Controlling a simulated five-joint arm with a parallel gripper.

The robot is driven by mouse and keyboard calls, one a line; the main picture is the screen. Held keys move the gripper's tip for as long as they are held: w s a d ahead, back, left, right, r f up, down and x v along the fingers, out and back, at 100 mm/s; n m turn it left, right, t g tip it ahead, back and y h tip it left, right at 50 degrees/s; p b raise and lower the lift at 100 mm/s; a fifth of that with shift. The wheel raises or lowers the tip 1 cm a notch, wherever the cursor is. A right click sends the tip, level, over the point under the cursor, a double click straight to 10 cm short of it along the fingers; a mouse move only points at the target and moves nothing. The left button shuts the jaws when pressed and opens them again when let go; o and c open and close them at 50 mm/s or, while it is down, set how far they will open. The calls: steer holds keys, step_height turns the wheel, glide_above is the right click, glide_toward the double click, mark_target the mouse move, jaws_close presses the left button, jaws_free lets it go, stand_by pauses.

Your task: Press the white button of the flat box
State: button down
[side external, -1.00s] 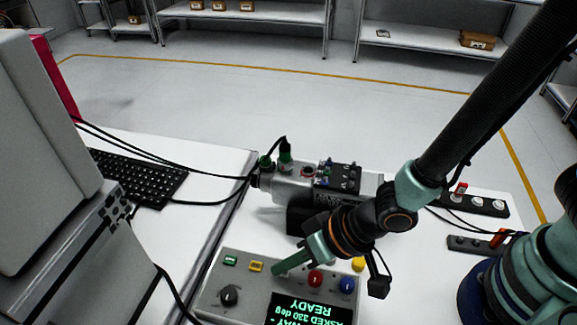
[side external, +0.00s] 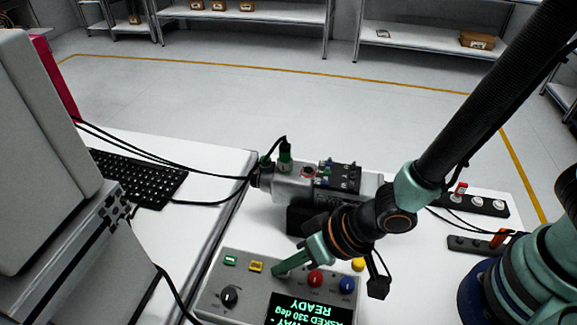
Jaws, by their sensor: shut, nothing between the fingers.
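The flat box (side external: 262,288) is a grey panel on the white table at the bottom. On its face are a green button, a yellow square button, a red button (side external: 315,278), a blue button (side external: 347,285), a yellow round button (side external: 358,264) and a black knob (side external: 230,297). Its display (side external: 308,309) reads READY and ASKED 330 deg, upside down in this view. My gripper (side external: 277,271) is shut and empty, its tips at the box face between the yellow square button and the red button. I see no white button; the fingers cover that spot. Contact cannot be told.
A grey servo motor (side external: 292,187) with cables stands behind the box, close to my wrist. A black strip with white knobs (side external: 477,203) lies at right. A keyboard (side external: 137,180) and a grey machine (side external: 45,130) stand at left.

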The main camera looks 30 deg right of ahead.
mark_target(287, 274)
steer(key=shift+r, duration=0.6)
steer(key=shift+r, duration=2.55)
steer(key=shift+w+d+r, duration=0.15)
steer(key=shift+w+d, duration=0.05)
steer(key=w+d+r+h, duration=0.1)
steer(key=w+d+r, duration=0.1)
steer(key=d, duration=0.2)
steer(key=w+d+r, duration=0.2)
steer(key=d, duration=0.2)
steer(key=w+d+r+t+h, duration=0.1)
steer(key=w+d+r, duration=0.1)
steer(key=d+r, duration=0.1)
steer(key=shift+w+d+m+h, duration=0.2)
steer(key=shift+d+m+h, duration=0.15)
steer(key=shift+d, duration=0.55)
steer(key=s+d+r+h, duration=0.1)
steer(key=s+d+r, duration=0.1)
steer(key=d, duration=0.6)
steer(key=s+d+r+h, duration=0.2)
steer(key=d+r, duration=0.2)
steer(key=d, duration=0.4)
steer(key=shift+d+r, duration=0.25)
steer(key=shift+r, duration=0.15)
